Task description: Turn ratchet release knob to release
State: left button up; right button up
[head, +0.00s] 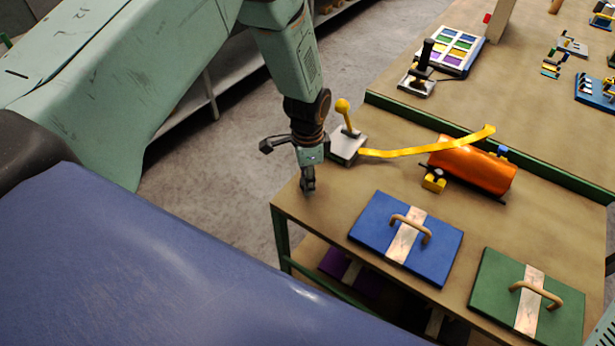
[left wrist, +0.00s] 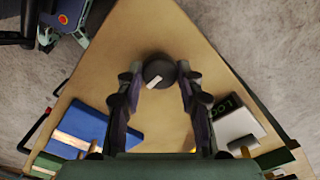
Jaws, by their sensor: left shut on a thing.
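A round dark knob (left wrist: 160,70) with a white pointer bar shows in the left wrist view, near the table corner. The pointer slants from lower left to upper right. My left gripper (left wrist: 159,80) is shut on it, with one finger on each side. In the head view my left gripper (head: 308,186) points down at the table's near left corner and hides the knob. Beside it stands a grey block (head: 345,150) with a yellow ball-topped lever (head: 343,106). In the wrist view this block (left wrist: 236,128) has a black label with green characters, partly hidden by a finger.
A yellow strap (head: 410,151) runs from the block to an orange cylinder (head: 475,167). A blue lidded panel (head: 375,222) and a green one (head: 495,280), both with handles, lie at the front. Behind a green ridge are a black-handled joystick (head: 424,58) and a colored tile tray (head: 452,48).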

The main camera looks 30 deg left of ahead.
pick_arm(q)
jog(key=shift+w, duration=0.1)
dwell(0.3)
jog(key=o, duration=1.2)
jog(key=shift+c, duration=0.2)
jog(key=shift+r, duration=0.15)
notch_tip(320, 180, up, 12)
jog(key=shift+f, duration=0.2)
